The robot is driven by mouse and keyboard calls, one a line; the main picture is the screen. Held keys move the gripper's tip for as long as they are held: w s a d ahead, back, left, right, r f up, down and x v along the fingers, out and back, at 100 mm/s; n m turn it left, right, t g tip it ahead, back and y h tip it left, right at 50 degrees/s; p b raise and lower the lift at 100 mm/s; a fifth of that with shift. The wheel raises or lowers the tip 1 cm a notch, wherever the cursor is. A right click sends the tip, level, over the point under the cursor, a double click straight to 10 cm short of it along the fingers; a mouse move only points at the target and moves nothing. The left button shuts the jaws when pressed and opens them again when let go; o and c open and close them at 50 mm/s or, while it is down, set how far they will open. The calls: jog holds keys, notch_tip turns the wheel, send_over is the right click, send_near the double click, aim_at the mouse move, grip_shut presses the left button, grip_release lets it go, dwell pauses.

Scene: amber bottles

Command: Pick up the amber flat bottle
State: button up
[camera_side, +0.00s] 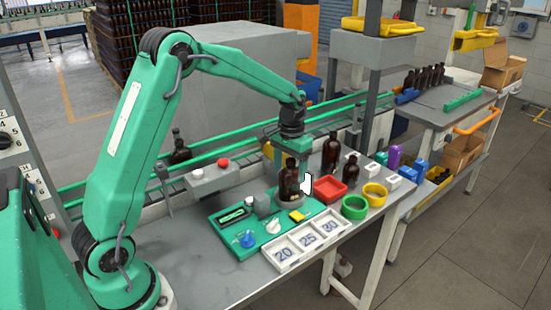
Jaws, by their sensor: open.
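Several amber bottles show, and I cannot tell from this view which one is the flat bottle. One amber bottle (290,180) stands upright in a grey round holder (291,203) at the back right of the green tray. My gripper (291,163) is open and points down right over this bottle; its jaws are partly hidden, and I cannot tell whether they touch it. A taller amber bottle (331,152) and a smaller one (350,169) stand upright on the table to the right. Another dark bottle (180,148) stands at the left by the conveyor.
The green tray (222,222) holds small parts. A white tray marked 20, 25, 30 (306,240) lies in front. The table's front left is clear.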

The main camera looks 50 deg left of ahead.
jog(key=shift+f, duration=0.5)
jog(key=shift+c, duration=0.4)
jog(key=c, duration=1.1)
